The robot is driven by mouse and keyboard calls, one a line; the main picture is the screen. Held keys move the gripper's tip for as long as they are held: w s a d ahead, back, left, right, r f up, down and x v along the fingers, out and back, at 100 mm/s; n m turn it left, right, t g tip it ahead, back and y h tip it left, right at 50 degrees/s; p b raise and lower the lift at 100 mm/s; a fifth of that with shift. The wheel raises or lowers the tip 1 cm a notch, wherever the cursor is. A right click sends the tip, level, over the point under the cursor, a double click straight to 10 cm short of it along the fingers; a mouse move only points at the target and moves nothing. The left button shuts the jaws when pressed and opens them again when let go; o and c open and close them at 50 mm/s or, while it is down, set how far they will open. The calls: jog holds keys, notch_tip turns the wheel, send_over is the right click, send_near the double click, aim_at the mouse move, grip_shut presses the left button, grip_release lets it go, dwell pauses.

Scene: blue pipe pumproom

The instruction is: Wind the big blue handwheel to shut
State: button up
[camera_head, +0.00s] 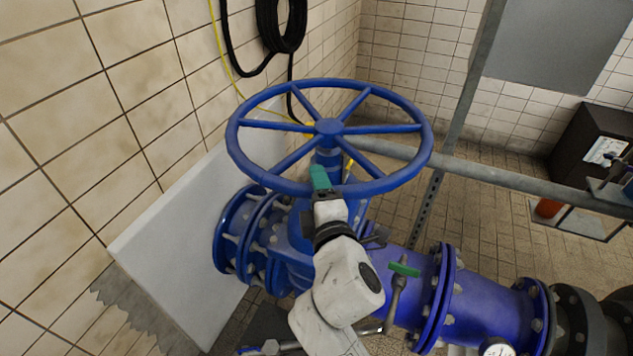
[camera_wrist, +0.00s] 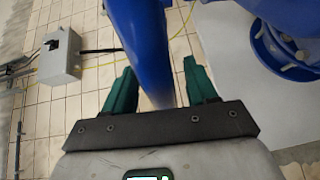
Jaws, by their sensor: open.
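The big blue handwheel (camera_head: 385,186) lies roughly level on top of a blue valve in the head view, with several spokes meeting at a central hub. My gripper (camera_head: 319,178) is at the near side of its rim, reaching up from below. In the wrist view my gripper (camera_wrist: 160,88) has its two green fingers apart, and a blue bar of the wheel (camera_wrist: 141,40) runs between them. The bar looks closer to the right finger; whether either finger touches it I cannot tell. In the head view my wrist hides part of the blue valve body (camera_head: 288,240).
A grey rail (camera_head: 500,175) passes behind the wheel. A white panel (camera_head: 185,250) and tiled wall stand at left. A grey box (camera_wrist: 60,58) shows in the wrist view.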

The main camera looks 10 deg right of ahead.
jog(key=shift+w, duration=0.75)
jog(key=shift+c, duration=0.3)
grip_shut()
